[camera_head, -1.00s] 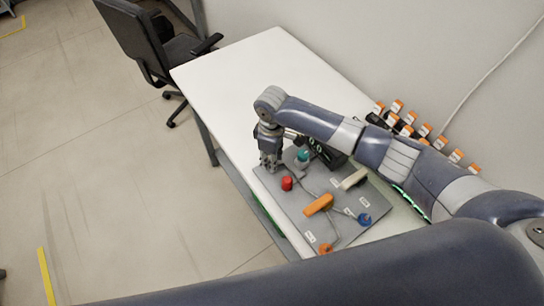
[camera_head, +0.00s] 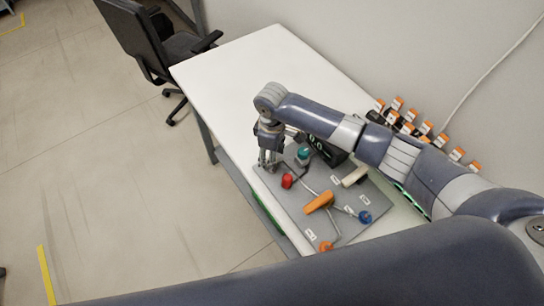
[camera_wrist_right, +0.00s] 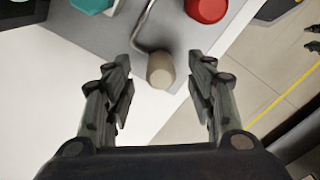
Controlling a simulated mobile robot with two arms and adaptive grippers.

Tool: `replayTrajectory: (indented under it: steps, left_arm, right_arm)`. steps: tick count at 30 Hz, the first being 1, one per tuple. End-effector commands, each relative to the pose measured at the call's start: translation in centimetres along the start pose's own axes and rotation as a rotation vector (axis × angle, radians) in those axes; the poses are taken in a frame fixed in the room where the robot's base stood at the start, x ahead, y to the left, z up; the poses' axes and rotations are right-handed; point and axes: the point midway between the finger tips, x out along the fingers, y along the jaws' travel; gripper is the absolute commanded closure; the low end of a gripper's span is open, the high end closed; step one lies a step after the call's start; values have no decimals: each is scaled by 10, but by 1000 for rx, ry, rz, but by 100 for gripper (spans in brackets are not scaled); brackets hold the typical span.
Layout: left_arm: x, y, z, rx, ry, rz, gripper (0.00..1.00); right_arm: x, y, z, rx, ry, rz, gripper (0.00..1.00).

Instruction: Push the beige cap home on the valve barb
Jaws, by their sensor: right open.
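The beige cap (camera_wrist_right: 160,72) shows in the right wrist view at the end of a thin bent metal tube (camera_wrist_right: 146,30), near the edge of the grey panel. My right gripper (camera_head: 267,162) points down at the panel's far left corner in the head view. In the wrist view its two fingers stand open, one each side of the cap, with visible gaps to both. Whether the cap sits fully on the barb cannot be told. In the head view the cap is not clearly visible near the fingers. My left gripper is not in view.
The grey panel (camera_head: 292,207) on the white table (camera_head: 225,75) carries a red knob (camera_head: 287,180), a teal knob (camera_head: 303,153), an orange handle (camera_head: 319,203), a beige handle (camera_head: 354,177) and a blue knob (camera_head: 365,217). Several orange-capped items (camera_head: 441,140) stand along the wall. The table's far part is clear.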

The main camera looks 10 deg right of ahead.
Motion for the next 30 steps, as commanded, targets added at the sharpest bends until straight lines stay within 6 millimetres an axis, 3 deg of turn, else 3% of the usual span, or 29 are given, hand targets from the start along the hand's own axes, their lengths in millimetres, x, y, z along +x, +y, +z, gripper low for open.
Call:
replayTrajectory:
  steps: [9, 15, 30]
  left_arm:
    - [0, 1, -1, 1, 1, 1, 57]
    - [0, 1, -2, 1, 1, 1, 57]
    - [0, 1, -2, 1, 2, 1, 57]
  right_arm:
    - [-68, 1, -1, -2, 4, 2, 49]
    - [-98, 0, 0, -1, 3, 2, 49]
    - [-108, 0, 0, -1, 1, 1, 49]
